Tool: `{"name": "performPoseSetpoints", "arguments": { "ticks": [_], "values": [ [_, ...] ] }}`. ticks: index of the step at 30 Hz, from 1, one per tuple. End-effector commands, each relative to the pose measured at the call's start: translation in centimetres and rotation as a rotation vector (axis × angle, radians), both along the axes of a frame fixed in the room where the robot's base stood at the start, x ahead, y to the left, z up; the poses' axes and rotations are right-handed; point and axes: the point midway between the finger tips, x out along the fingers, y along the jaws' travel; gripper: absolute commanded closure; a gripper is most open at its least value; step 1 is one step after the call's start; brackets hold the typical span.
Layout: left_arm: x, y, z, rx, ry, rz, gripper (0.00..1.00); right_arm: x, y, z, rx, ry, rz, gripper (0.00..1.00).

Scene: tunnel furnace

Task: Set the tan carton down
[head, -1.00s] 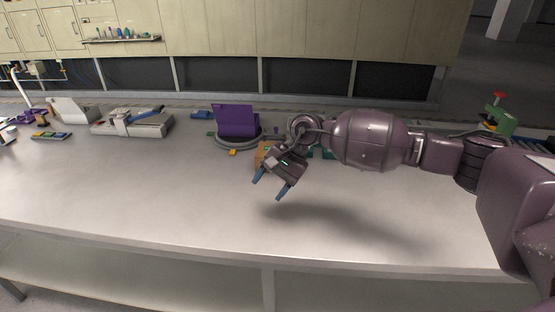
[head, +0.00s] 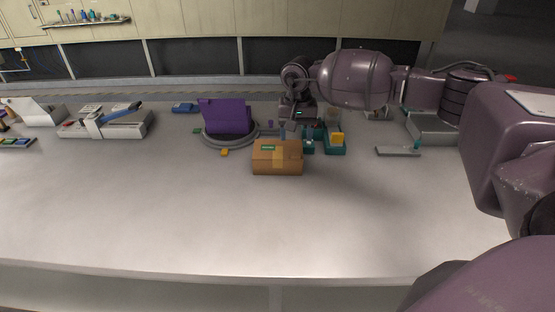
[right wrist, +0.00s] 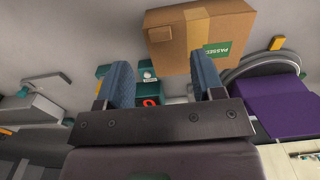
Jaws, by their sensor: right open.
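The tan carton (head: 277,157) sits on the bench in the head view, with tape across it and a green label. It also shows in the right wrist view (right wrist: 197,38), where the label reads "PASSED". My right gripper (head: 296,129) is just behind the carton in the head view. In the right wrist view its two blue fingers (right wrist: 164,82) are apart with nothing held between them, and the carton lies beyond their tips. My left gripper is in no view.
A purple holder on a round grey base (head: 225,137) stands left of the carton. Teal blocks, one with a yellow part (head: 336,138), are close on its right. A flat grey plate (head: 397,151) lies farther right. The bench front is clear.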

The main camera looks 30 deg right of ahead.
Motion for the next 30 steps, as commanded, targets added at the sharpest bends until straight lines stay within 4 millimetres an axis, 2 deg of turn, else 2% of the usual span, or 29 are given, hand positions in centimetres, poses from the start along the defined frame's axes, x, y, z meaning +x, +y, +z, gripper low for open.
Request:
{"name": "performPoseSetpoints", "arguments": {
  "ticks": [3, 10, 18, 26, 30],
  "values": [
    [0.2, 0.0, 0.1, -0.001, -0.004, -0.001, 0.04, 0.0, 0.0, -1.2, 0.001, 0.0, -0.001, 0.38],
    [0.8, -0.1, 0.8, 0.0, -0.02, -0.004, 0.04, -0.1, 0.0, -2.7, 0.001, 0.002, -0.001, 0.38],
    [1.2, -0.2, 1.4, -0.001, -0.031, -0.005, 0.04, -0.1, -0.1, -6.2, 0.001, 0.0, -0.001, 0.38],
    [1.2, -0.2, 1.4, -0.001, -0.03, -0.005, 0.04, -0.2, -0.1, -6.6, 0.001, -0.001, 0.0, 0.38],
    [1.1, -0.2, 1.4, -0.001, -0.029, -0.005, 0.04, -0.1, -0.1, -6.6, 0.001, -0.001, 0.0, 0.58]
  ]
}}
